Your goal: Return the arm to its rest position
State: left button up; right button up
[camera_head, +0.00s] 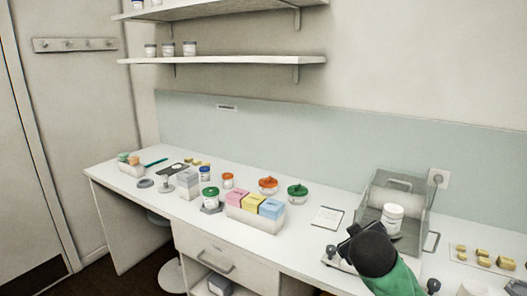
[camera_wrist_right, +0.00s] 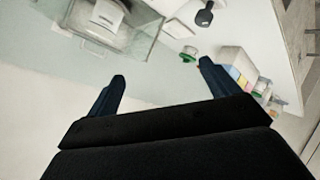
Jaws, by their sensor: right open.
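My right arm comes in at the lower right of the head view, with a green link and a dark round wrist. Its gripper (camera_head: 350,232) is partly hidden behind that wrist, in front of the clear-walled machine. In the right wrist view the right gripper (camera_wrist_right: 162,72) has its two dark fingers spread wide with nothing between them. The clear-walled machine (camera_head: 412,192) holds or backs a white lidded jar (camera_head: 393,214); the machine also shows upside down in the wrist view (camera_wrist_right: 128,38). My left gripper is in neither view.
The white bench (camera_head: 310,243) carries a box with pink, yellow and blue packs (camera_head: 240,212), green-lidded jars (camera_head: 297,192), orange-lidded jars (camera_head: 268,184) and a white card (camera_head: 328,217). Yellow blocks (camera_head: 483,259) lie at right. Shelves (camera_head: 225,60) hang above on the wall.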

jog(key=s+a+f+m+g+y+b, duration=0.1)
jog(key=s+a+f+g+y, duration=0.15)
jog(key=s+f, duration=0.7)
jog(key=s+a+f+g+y+b, duration=0.1)
jog(key=s+a+f+g+b, duration=0.15)
jog(key=s+f, duration=0.7)
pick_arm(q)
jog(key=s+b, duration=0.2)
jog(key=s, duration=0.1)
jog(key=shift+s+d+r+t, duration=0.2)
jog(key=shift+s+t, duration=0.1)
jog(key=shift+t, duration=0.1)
pick_arm(e)
jog(key=s+a+f+m+g, duration=0.1)
jog(key=s+a+f+g, duration=0.1)
jog(key=s+f, duration=0.7)
jog(key=s+a+f+m+g, duration=0.1)
jog(key=s+f+g, duration=0.2)
jog(key=s+f, duration=0.7)
notch_tip(320, 180, down, 3)
jog(key=shift+a+f+y, duration=0.15)
jog(key=shift+a+y, duration=0.25)
jog(key=shift+y, duration=0.05)
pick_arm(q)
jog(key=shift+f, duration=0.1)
pick_arm(e)
jog(key=shift+s, duration=0.15)
